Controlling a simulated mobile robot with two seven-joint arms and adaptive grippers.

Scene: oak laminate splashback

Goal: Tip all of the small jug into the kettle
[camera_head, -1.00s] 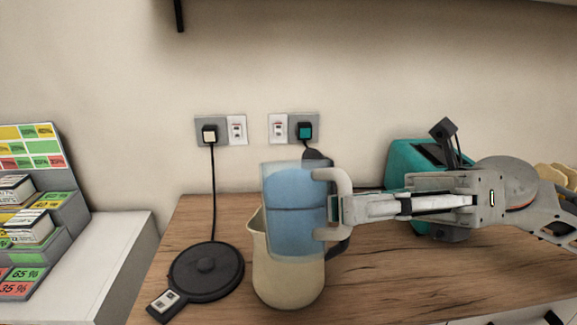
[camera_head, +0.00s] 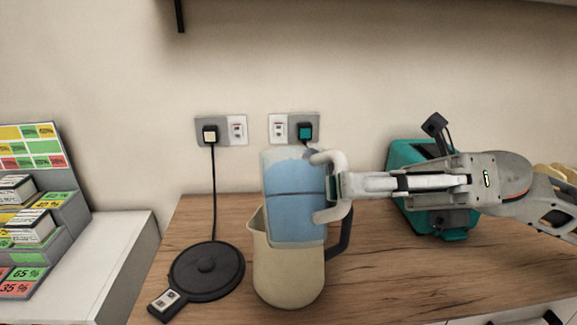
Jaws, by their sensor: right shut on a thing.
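The small jug (camera_head: 293,200) is clear with a pale handle and holds blue liquid. My right gripper (camera_head: 338,188) is shut on the jug's handle at its right side. The jug is held nearly upright with a slight tilt, in front of the upper part of the cream kettle (camera_head: 287,275). The kettle stands on the wooden counter, its dark handle to the right and its spout to the left. The jug hides the kettle's top, so I cannot tell whether it is open. My left gripper is not in view.
A black round kettle base (camera_head: 206,270) with a cord lies left of the kettle. A teal toaster (camera_head: 432,215) stands behind my right arm. Wall sockets (camera_head: 222,131) are behind. A display stand (camera_head: 35,215) is at far left. The front right counter is clear.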

